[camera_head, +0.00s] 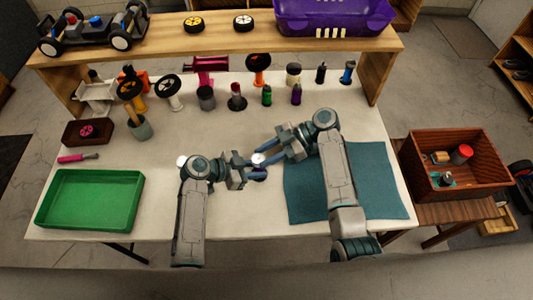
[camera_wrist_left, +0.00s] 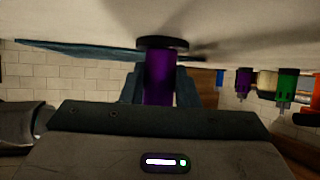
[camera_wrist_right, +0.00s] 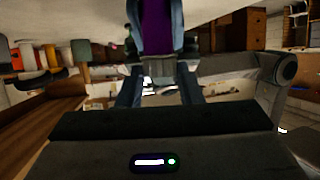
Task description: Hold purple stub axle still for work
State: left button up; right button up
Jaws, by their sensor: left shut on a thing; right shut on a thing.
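The purple stub axle (camera_wrist_left: 158,78) stands upright on a dark round base on the white table in the left wrist view. My left gripper (camera_head: 252,173) is shut on it, a finger on each side. The axle also shows in the right wrist view (camera_wrist_right: 157,25), with blue-grey fingers flanking it. My right gripper (camera_head: 268,158) reaches in from the right, shut around a small pale round piece (camera_head: 258,157) at the top of the axle. Whether this piece touches the axle is too small to tell. The grippers hide much of the axle in the head view.
A teal mat (camera_head: 370,180) lies under my right arm. A green tray (camera_head: 90,199) is at the front left. Several coloured holders and parts stand along the back, under a wooden shelf (camera_head: 215,45). A brown crate (camera_head: 478,182) stands right of the table.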

jog(key=shift+s, duration=0.1)
jog(key=m+t, duration=0.2)
jog(key=s+m+t, duration=0.1)
jog(key=m+t, duration=0.1)
jog(key=t, duration=0.1)
jog(key=shift+y, duration=0.3)
jog(key=m+t, duration=0.1)
jog(key=m+t+h, duration=0.1)
jog(key=m+t, duration=0.3)
jog(key=shift+s+a+h, duration=0.15)
jog(key=shift+s+h, duration=0.15)
jog(key=shift+s, duration=0.1)
jog(key=shift+m+t, duration=0.3)
jog(key=shift+t, duration=0.1)
jog(key=o, duration=1)
jog(key=v, duration=1.2)
jog(key=shift+r, duration=0.15)
